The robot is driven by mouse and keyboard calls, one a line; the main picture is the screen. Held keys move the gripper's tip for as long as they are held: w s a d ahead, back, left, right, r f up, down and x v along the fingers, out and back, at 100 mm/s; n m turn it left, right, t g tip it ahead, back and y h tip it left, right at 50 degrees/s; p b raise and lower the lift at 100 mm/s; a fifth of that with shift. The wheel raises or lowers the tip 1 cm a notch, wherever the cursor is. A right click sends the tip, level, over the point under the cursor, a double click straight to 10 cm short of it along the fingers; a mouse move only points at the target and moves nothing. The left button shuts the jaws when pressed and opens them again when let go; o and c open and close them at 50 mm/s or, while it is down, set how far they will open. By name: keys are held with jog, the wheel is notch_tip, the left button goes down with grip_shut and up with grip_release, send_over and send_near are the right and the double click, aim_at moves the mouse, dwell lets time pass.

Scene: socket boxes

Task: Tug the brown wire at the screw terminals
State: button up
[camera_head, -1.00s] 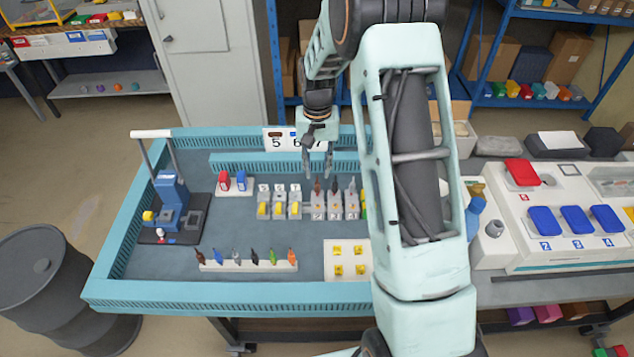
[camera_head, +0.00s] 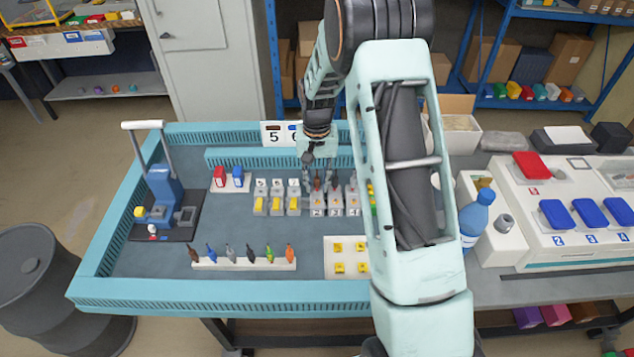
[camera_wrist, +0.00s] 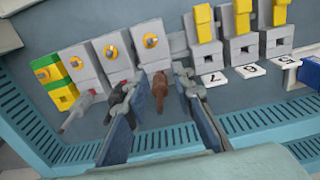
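The brown wire (camera_wrist: 160,88) stands in the grey screw terminal (camera_wrist: 151,45) at the end of the terminal row. In the head view the brown wire (camera_head: 317,184) is partly hidden by my gripper (camera_head: 318,183). In the wrist view my gripper (camera_wrist: 155,82) is open, with one finger on each side of the brown wire. Gaps show between the wire and the fingers, and I cannot make out any contact. A grey wire (camera_wrist: 78,108) stands outside the left finger, in another screw terminal.
Grey blocks with yellow levers (camera_wrist: 241,22) stand right beside the brown wire's terminal in the wrist view. A yellow and green block (camera_wrist: 54,80) ends the row. A rack of coloured wires (camera_head: 245,264) lies in front. The slotted duct (camera_wrist: 245,122) runs close behind the terminals.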

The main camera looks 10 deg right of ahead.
grip_shut()
jog(key=shift+w+r, duration=0.1)
jog(key=shift+r, duration=0.05)
dwell(0.6)
dwell(0.5)
jog(key=o, duration=0.7)
grip_release()
jog(key=shift+f, duration=0.2)
jog(key=shift+r+p, duration=1.95)
jog(key=shift+r, duration=1.8)
